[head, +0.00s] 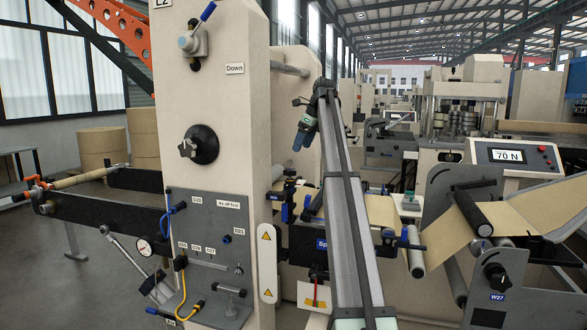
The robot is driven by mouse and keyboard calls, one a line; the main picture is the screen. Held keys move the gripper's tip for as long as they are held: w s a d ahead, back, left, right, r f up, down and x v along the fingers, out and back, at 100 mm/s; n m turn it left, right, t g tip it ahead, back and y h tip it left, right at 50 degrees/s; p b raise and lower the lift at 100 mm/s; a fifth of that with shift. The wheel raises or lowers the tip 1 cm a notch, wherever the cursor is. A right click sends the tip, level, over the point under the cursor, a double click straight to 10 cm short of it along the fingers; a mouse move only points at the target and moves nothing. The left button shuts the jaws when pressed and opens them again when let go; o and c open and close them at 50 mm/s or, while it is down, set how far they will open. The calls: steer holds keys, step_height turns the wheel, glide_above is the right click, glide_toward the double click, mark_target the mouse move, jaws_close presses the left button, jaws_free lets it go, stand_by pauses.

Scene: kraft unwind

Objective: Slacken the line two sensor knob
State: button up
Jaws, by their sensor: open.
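A black round knob (203,145) with a grey grip sits on the face of the cream column (235,110), which is marked L2 at the top. Another dark knob (496,277) is on the plate marked W27 at the right. I cannot tell from the labels which knob is the line two sensor's. My gripper (299,142) appears small, at the far end of my long grey arm, right of the column, pointing down and left. It is open, apart from both knobs. The gap between its fingers is too small to make out.
A grey panel (207,235) with small fittings, a gauge and yellow hose is below the black knob. A blue-handled valve (193,42) is above it. Kraft web (455,235) runs over rollers at the right, near a display (509,156) reading 70 N.

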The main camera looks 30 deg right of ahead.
mark_target(292, 170)
steer(key=x, duration=1)
steer(key=shift+f, duration=0.1)
steer(key=c, duration=1)
